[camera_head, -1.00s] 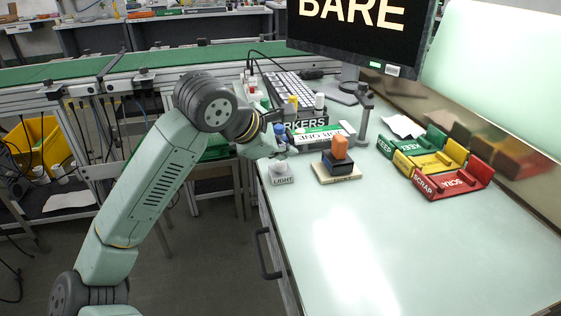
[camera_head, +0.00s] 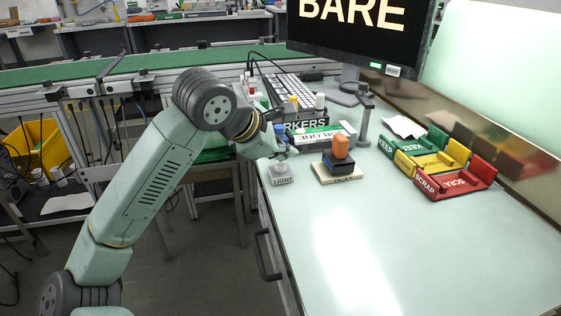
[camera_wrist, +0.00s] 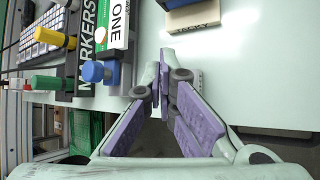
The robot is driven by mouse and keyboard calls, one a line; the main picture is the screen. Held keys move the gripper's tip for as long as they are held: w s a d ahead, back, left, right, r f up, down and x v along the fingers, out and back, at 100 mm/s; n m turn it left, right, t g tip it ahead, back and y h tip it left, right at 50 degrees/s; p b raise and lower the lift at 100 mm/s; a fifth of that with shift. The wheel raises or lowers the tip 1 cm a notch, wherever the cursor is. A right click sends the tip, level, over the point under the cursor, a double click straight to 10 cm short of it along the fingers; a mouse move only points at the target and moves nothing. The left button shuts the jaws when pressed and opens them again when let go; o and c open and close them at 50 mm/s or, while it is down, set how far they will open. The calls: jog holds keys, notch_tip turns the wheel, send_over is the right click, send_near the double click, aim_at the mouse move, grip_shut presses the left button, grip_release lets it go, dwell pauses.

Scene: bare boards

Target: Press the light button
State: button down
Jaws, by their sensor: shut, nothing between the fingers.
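The light button (camera_head: 281,174) is a small pale block with a rounded top and the word LIGHT on its front. It sits near the left edge of the bench. My gripper (camera_head: 292,151) is just behind and above it in the head view; I cannot tell whether they touch. In the wrist view my gripper (camera_wrist: 167,72) has its purple-padded fingers together and nothing between them. A small pale edge shows beside the fingertips there, mostly hidden by them, and may be the button's base.
A tacky pad (camera_head: 350,178) with a dark block and orange-handled stamp (camera_head: 341,147) stands right of the button. A markers holder (camera_head: 306,127) and a box lie behind. Green, yellow and red (camera_head: 458,184) trays stand at right. The bench front is clear.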

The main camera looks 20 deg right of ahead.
aim_at(283, 165)
jog(key=shift+r, duration=0.15)
jog(key=shift+r+p, duration=1.65)
jog(key=shift+r, duration=1.35)
